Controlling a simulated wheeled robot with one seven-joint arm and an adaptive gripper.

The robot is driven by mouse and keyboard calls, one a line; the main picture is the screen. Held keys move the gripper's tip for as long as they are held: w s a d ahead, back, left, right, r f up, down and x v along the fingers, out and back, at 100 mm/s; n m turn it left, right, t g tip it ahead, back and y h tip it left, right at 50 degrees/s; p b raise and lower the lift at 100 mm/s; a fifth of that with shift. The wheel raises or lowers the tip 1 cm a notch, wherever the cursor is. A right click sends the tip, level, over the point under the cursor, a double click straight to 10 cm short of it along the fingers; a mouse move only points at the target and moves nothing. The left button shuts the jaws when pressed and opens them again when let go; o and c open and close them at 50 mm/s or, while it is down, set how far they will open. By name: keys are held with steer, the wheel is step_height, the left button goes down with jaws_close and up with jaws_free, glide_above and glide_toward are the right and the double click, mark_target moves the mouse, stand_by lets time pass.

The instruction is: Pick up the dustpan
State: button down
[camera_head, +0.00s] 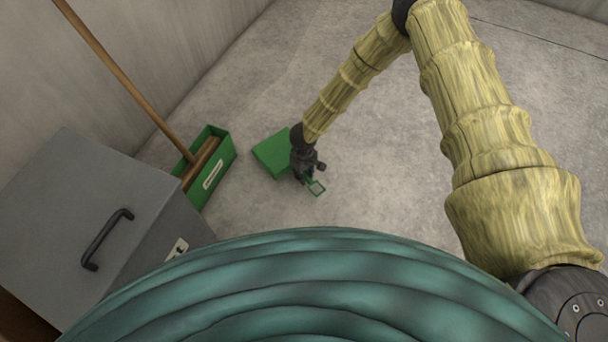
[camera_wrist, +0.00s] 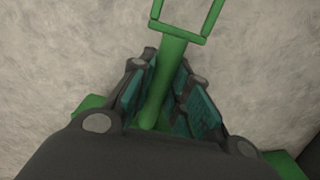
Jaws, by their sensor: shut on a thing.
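The green dustpan (camera_head: 271,153) is on or close above the concrete floor near the middle of the head view. Its flat pan shows left of my gripper (camera_head: 308,172), and its open loop handle end shows just below right of it. In the wrist view, my gripper (camera_wrist: 165,105) is shut on the dustpan's handle (camera_wrist: 172,62), with the teal finger pads on both sides of it. The handle's loop sticks out past the fingertips at the top. Most of the pan is hidden behind the gripper body in this view. I cannot tell whether the pan touches the floor.
A green bin (camera_head: 218,174) with a long wooden-handled broom (camera_head: 130,85) stands left of the dustpan by the wall. A grey box with a black handle (camera_head: 75,215) is at the lower left. The floor (camera_head: 375,185) right of my gripper is clear.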

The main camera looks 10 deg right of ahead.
steer(key=s+p, duration=0.1)
steer(key=s, duration=0.4)
steer(key=s+a+r+p, duration=0.1)
steer(key=s+p, duration=0.1)
steer(key=s, duration=0.3)
steer(key=s+a+r+p, duration=0.1)
steer(key=s+p, duration=0.1)
steer(key=s, duration=0.4)
steer(key=shift+w, duration=0.1)
stand_by(0.5)
